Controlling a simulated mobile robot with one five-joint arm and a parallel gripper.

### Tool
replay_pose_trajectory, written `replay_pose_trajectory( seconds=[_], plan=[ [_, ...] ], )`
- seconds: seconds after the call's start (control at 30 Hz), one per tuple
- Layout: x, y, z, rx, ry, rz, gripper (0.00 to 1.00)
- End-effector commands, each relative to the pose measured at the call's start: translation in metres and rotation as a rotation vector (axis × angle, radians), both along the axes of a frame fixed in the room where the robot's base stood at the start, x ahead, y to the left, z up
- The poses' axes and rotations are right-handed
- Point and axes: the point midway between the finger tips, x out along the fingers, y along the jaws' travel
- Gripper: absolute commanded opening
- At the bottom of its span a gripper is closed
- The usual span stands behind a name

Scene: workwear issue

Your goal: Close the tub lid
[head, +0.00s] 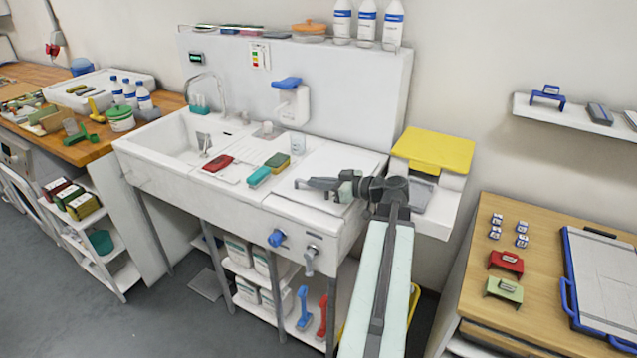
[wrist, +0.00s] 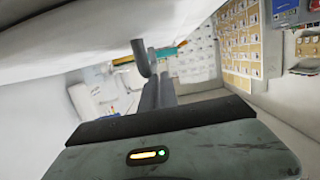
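A flat yellow lid (head: 436,148) is at the right end of the sink unit, over a white box-like tub (head: 437,222). It looks tilted, with a gap and a grey surface below its front edge; I cannot tell its exact angle. My gripper (head: 312,184) is left of it, low over the white panel (head: 335,160) right of the sink. It points left, apart from the yellow lid. In the wrist view the dark fingers (wrist: 146,62) reach forward near a white surface (wrist: 100,40); no held thing shows. Their opening is unclear.
A teal sponge (head: 259,176), a green-and-yellow sponge (head: 278,160) and a red item (head: 218,163) lie left of my gripper. A wooden table (head: 540,240) with small items is at right.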

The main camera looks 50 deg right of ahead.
Motion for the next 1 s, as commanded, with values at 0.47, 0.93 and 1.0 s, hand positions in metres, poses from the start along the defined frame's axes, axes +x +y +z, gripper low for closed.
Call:
replay_pose_trajectory(
  seconds=[0.47,0.93,1.0],
  plan=[
    [-0.037,0.003,0.052,-0.002,0.001,-0.004,0.0],
    [-0.098,-0.009,0.064,-0.001,-0.001,0.001,0.0],
    [-0.098,-0.009,0.063,-0.001,-0.002,0.002,0.0]
  ],
)
